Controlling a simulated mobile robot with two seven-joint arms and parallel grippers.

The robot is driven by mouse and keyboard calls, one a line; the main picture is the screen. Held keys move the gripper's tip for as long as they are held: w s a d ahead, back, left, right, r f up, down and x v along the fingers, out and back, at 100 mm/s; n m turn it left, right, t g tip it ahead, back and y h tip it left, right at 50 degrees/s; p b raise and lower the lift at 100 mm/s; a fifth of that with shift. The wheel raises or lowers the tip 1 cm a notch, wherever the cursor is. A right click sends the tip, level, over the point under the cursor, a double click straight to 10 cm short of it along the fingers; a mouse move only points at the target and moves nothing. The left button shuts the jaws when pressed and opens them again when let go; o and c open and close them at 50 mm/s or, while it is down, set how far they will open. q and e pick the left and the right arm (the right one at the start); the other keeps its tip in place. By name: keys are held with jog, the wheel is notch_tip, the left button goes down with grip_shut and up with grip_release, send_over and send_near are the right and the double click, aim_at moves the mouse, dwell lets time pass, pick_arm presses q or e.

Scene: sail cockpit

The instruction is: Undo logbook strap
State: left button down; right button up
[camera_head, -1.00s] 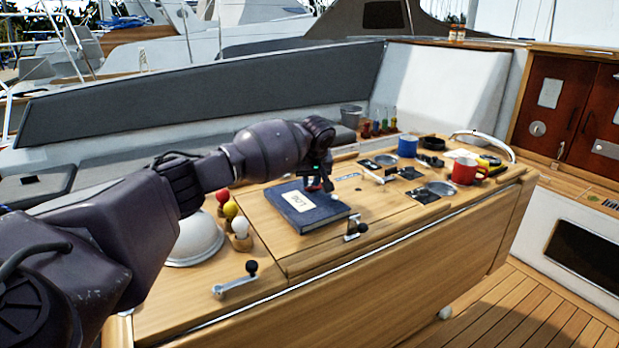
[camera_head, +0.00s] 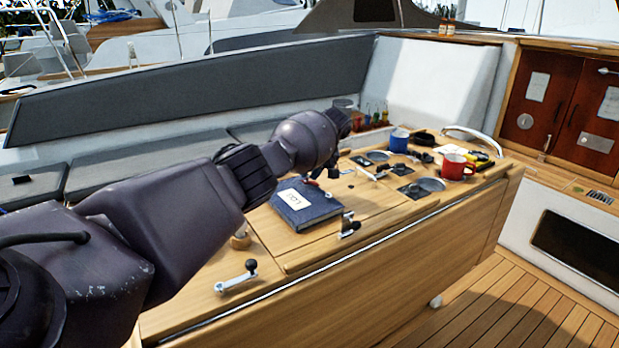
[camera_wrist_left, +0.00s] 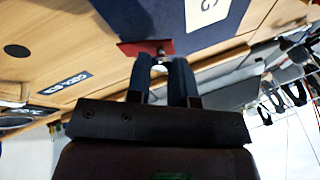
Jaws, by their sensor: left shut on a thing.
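The logbook (camera_head: 318,212) is dark blue with a white label and lies flat on the wooden table top. In the left wrist view it (camera_wrist_left: 185,38) shows at the top, with a red piece (camera_wrist_left: 132,47) at its edge, likely part of the strap. My left gripper (camera_wrist_left: 160,66) is at that edge, its dark fingers shut on the strap, with a small pale round spot between the tips. In the head view my left arm hides most of the gripper, above the logbook's far edge. My right gripper is not in view.
A metal crank handle (camera_head: 236,277) sits near the front left and a latch (camera_head: 348,225) at the front edge beside the logbook.

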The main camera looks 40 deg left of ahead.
pick_arm(q)
jog(key=shift+w+d+f+g+b, duration=0.25)
jog(key=shift+w+g+b, duration=0.35)
jog(key=shift+b, duration=0.65)
jog(key=shift+r+m+g+y+b, duration=0.3)
jog(key=shift+r+g+y+b, duration=0.2)
jog(key=shift+b, duration=0.3)
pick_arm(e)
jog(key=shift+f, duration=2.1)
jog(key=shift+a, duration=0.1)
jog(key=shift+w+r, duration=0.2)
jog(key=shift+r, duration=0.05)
